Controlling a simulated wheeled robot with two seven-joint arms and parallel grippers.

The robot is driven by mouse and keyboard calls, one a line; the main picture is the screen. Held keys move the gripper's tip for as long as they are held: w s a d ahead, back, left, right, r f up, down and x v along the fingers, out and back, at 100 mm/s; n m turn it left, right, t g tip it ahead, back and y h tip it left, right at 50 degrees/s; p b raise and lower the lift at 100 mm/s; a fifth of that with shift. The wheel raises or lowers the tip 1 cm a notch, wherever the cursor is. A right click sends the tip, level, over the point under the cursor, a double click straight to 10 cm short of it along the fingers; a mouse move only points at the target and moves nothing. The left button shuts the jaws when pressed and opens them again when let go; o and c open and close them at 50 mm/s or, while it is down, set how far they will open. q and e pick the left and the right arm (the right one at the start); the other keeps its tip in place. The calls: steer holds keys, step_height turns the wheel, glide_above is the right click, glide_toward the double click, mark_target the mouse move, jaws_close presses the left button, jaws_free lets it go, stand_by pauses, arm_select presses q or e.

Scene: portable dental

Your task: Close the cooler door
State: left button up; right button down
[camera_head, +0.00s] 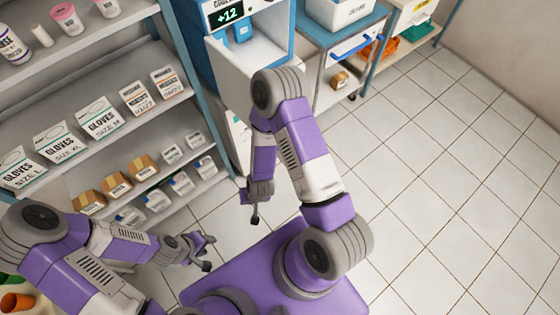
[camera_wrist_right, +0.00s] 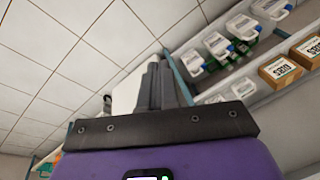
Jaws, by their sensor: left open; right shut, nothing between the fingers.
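The cooler (camera_head: 282,38) is a blue and white cabinet at the top of the head view, with a "+12" display on its front. Its pale interior shows, with a small blue item inside. A white panel (camera_head: 232,72) juts out in front of it, apparently the open door; my right arm hides part of it. My right gripper (camera_head: 255,217) hangs below and in front of the cooler, apart from it, shut and empty. Its closed fingers also show in the right wrist view (camera_wrist_right: 157,88). My left gripper (camera_head: 209,252) is open and empty at lower left, away from the cooler.
Shelves (camera_head: 75,95) with glove boxes, cartons and bottles stand at the left. A blue-framed cart (camera_head: 325,40) with a white box on top stands right of the cooler. The tiled floor (camera_head: 450,170) at the right is clear.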

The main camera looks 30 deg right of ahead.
steer(key=w+d+m+t+h+b, duration=0.4)
steer(key=w+m+h+b, duration=0.15)
steer(key=w+h, duration=0.4)
steer(key=s+a+r+m+g+h+b, duration=0.4)
steer(key=s+r+m+h+b, duration=0.2)
steer(key=s+h, duration=0.3)
steer(key=w+d, duration=0.2)
steer(key=d, duration=1.1)
steer(key=shift+w+d+r+h, duration=0.15)
steer(key=shift+w+r+h, duration=0.15)
steer(key=shift+w+h, duration=0.1)
